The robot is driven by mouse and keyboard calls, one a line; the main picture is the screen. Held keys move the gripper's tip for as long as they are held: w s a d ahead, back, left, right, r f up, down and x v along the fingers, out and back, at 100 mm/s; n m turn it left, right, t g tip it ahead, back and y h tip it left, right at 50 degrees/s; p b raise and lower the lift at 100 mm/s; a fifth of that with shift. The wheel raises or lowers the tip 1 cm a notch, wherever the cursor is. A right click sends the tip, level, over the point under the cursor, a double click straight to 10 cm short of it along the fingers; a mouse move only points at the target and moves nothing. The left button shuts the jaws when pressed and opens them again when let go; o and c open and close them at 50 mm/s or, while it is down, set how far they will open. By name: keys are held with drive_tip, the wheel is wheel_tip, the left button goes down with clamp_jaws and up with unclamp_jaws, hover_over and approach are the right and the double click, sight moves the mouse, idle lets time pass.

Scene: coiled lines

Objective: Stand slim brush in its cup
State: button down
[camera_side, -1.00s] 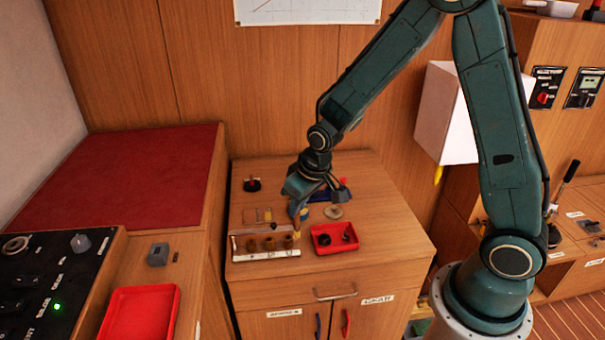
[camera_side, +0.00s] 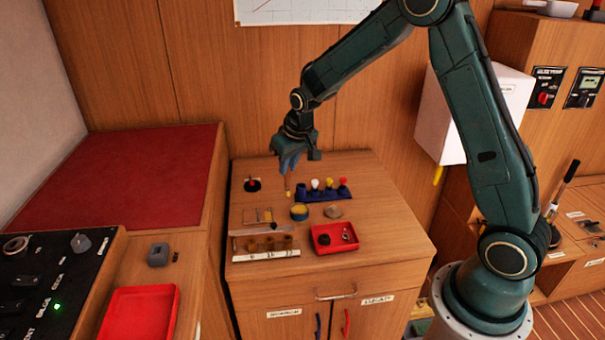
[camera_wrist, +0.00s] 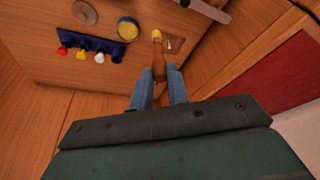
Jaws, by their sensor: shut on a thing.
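My gripper (camera_side: 290,166) is shut on a slim brush, raised above the back left of the cabinet top. The brush (camera_side: 288,186) hangs down with its yellow tip lowest; in the wrist view, its brown body (camera_wrist: 158,66) sits between the blue fingers. A blue rack (camera_side: 322,196) stands right of it. Its leftmost cup (camera_side: 301,191) looks empty; the others hold white, yellow and red heads. I cannot tell for certain which cup is the brush's own. A round blue tin with yellow contents (camera_side: 299,212) stands below the brush in the picture.
A pale rack with brown cups (camera_side: 266,254) lies along the front left. A red tray (camera_side: 334,248) with dark items is beside it. A beige disc (camera_side: 333,211) lies near the tin. A dark round base with a red top (camera_side: 252,184) stands back left.

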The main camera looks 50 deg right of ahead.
drive_tip(key=w+d+m+h, duration=0.1)
drive_tip(key=w+d+m, duration=0.5)
drive_tip(key=d, duration=1.1)
drive_tip(key=shift+w+f+n, duration=0.35)
drive_tip(key=shift+w+f, duration=0.05)
drive_tip(key=shift+f, duration=0.5)
drive_tip(key=shift+w+f+n, duration=0.4)
drive_tip(key=shift+f, duration=0.5)
drive_tip(key=shift+w+f+n, duration=0.35)
drive_tip(key=shift+w+f, duration=0.05)
drive_tip(key=shift+f, duration=0.5)
drive_tip(key=shift+f, duration=0.1)
drive_tip(key=shift+f, duration=2.15)
drive_tip(key=shift+f, duration=2.7)
drive_tip(key=c, duration=1.3)
unclamp_jaws()
drive_tip(key=shift+r, duration=0.15)
